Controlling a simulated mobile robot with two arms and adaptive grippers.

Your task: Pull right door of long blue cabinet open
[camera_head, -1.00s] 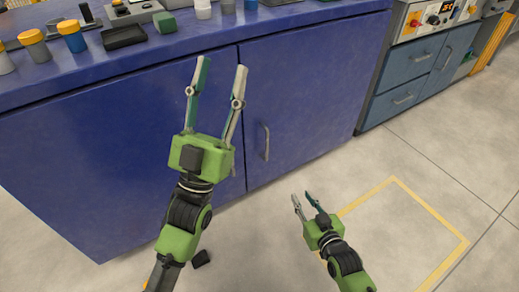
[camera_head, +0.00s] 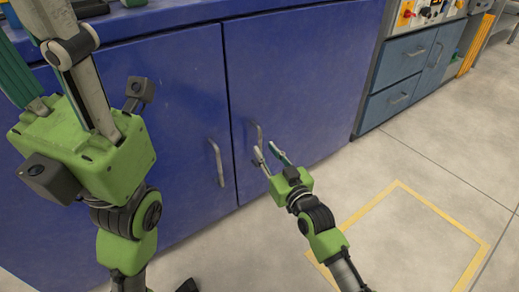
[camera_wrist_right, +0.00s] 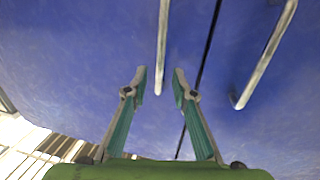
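The long blue cabinet (camera_head: 175,75) fills the left and middle of the head view. Its right door (camera_head: 310,80) is closed, with a vertical metal handle (camera_head: 258,138) near the seam. My right gripper (camera_head: 267,153) is open and empty, its fingertips close to this handle. In the right wrist view the open fingers (camera_wrist_right: 160,78) point at the handle (camera_wrist_right: 162,45), which lines up with the gap; contact cannot be told. The left door's handle (camera_head: 217,163) is left of the seam. My left gripper (camera_head: 50,65) is spread open before the left door; its fingertips are cut off.
A lower blue-grey drawer unit (camera_head: 405,75) with a control panel (camera_head: 425,10) stands right of the cabinet. A yellow square (camera_head: 400,185) is marked on the floor. The floor to the right is clear. Items on the worktop (camera_head: 185,15) are mostly cut off.

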